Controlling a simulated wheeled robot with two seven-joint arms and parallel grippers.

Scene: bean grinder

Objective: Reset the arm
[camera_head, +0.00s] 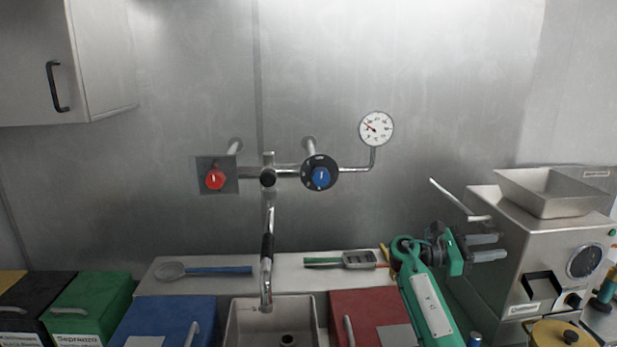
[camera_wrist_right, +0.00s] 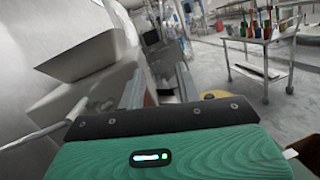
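My right arm (camera_head: 428,300) comes up from the bottom right in the head view, green with a white label. Its right gripper (camera_head: 488,247) points right, toward the front of the steel bean grinder (camera_head: 500,260). The two grey fingers stand apart with nothing seen between them. The right wrist view shows the same fingers (camera_wrist_right: 160,88) apart and empty, with the grinder's hopper (camera_wrist_right: 95,55) to their left. Whether the fingers touch the grinder cannot be told. My left gripper is in neither view.
A metal lever (camera_head: 455,198) juts left from the grinder, close above the right gripper. A sink (camera_head: 240,325) with a faucet (camera_head: 267,245) lies mid-counter. Blue (camera_head: 165,318), green (camera_head: 98,295) and red (camera_head: 365,310) boxes stand along the front. A yellow lid (camera_head: 560,335) sits below the grinder.

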